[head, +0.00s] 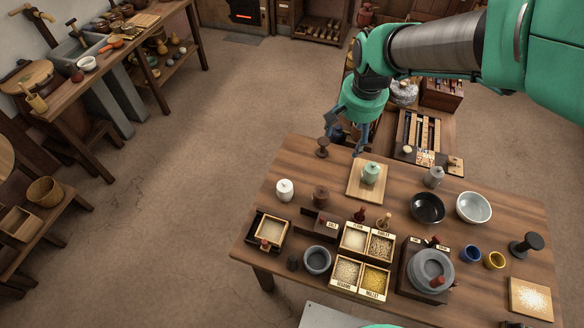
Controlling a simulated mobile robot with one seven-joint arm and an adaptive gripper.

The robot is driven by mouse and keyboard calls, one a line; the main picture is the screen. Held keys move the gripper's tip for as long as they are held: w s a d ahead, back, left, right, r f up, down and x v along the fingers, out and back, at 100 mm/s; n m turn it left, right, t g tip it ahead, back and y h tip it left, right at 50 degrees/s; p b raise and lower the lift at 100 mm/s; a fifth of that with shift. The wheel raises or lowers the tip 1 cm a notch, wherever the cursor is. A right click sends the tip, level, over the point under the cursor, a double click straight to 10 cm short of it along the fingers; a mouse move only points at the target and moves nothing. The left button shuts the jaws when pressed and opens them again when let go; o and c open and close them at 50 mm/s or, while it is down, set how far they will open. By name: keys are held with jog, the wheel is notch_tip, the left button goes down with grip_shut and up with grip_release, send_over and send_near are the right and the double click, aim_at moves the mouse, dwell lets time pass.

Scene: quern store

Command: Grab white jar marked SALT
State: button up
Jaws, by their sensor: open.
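A white lidded jar (285,189) stands upright near the left edge of the wooden table (258,218). Any SALT mark on it is too small to read. Two other lidded jars are there: a green one (371,173) on a square wooden board (355,186), and a grey one (434,177) further right. My gripper (346,142) is open and empty over the table's far edge, pointing down. It is up and to the right of the white jar in the picture, well apart from it.
A dark turned stand (322,148) is near the gripper, and a brown pot (320,195) is just right of the white jar. Grain boxes (358,277), bowls (428,208) and a grey quern (430,270) crowd the middle and right. Floor left of the table is clear.

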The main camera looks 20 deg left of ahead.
jog(key=w+a+f+g, duration=0.1)
jog(key=a+f, duration=1)
send_over(284, 182)
notch_tip(284, 182, down, 10)
jog(key=shift+w+f+n+g+h, duration=0.15)
jog(key=shift+w+n+g+h, duration=0.15)
jog(key=shift+g+h, duration=0.1)
jog(key=shift+f, duration=0.1)
jog(key=shift+f+b, duration=0.45)
jog(key=shift+f, duration=3.75)
jog(key=shift+s, duration=0.1)
jog(key=shift+s+f+b, duration=0.1)
jog(key=shift+f+b, duration=0.45)
jog(key=shift+f, duration=2.05)
jog(key=shift+c, duration=0.2)
